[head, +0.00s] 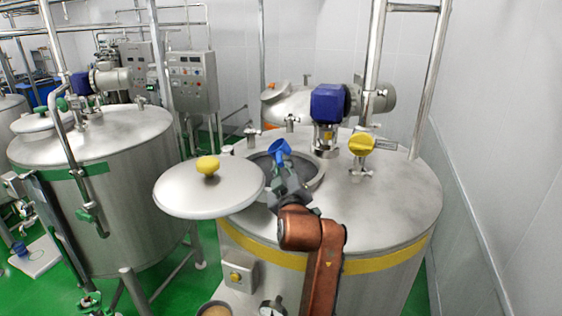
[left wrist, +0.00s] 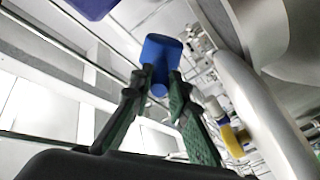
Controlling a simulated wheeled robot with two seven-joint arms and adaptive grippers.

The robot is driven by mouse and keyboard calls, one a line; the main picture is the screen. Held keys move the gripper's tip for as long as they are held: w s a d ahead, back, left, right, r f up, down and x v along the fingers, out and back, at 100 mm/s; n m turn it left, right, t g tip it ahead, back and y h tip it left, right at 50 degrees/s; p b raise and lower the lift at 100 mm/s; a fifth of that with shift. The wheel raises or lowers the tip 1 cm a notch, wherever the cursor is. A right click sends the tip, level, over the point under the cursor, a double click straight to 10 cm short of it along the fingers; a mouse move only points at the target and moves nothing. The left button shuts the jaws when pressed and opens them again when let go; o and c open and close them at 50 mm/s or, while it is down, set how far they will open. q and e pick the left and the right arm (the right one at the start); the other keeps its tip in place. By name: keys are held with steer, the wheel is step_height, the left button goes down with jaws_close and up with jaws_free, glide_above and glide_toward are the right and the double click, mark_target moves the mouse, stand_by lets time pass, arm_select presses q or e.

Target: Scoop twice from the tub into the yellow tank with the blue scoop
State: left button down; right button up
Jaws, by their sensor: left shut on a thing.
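The yellow tank (head: 384,262) has a yellow band around its steel body, and its round hatch (head: 316,181) is open on top. The lid (head: 180,193) with a yellow knob is swung to the left of the hatch. My left gripper (head: 283,171) is over the hatch, shut on the blue scoop (head: 279,149). In the left wrist view, the green-padded fingers (left wrist: 158,98) close on the blue scoop (left wrist: 161,52). I cannot tell whether the scoop holds anything. The tub (head: 214,308) with tan contents is partly cut off at the bottom edge. My right gripper is not in view.
A blue motor (head: 329,103) and a yellow-handled valve (head: 361,144) stand on the tank top, right of the hatch. A steel pipe (head: 374,62) rises behind. A green-banded tank (head: 110,215) stands left. A blue object (head: 20,248) lies on a white platform at far left.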

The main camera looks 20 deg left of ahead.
arm_select(q)
step_height(320, 180, up, 3)
steer(key=m+p, duration=0.4)
steer(key=m, duration=0.1)
steer(key=shift+d+t, duration=0.1)
steer(key=shift+t, duration=0.2)
steer(key=shift+r+m+p, duration=0.1)
steer(key=shift+m+p, duration=0.25)
steer(key=shift+m, duration=0.35)
steer(key=shift+d+r+m+h, duration=0.15)
steer(key=shift+m+h, duration=0.25)
steer(key=shift+m, duration=0.5)
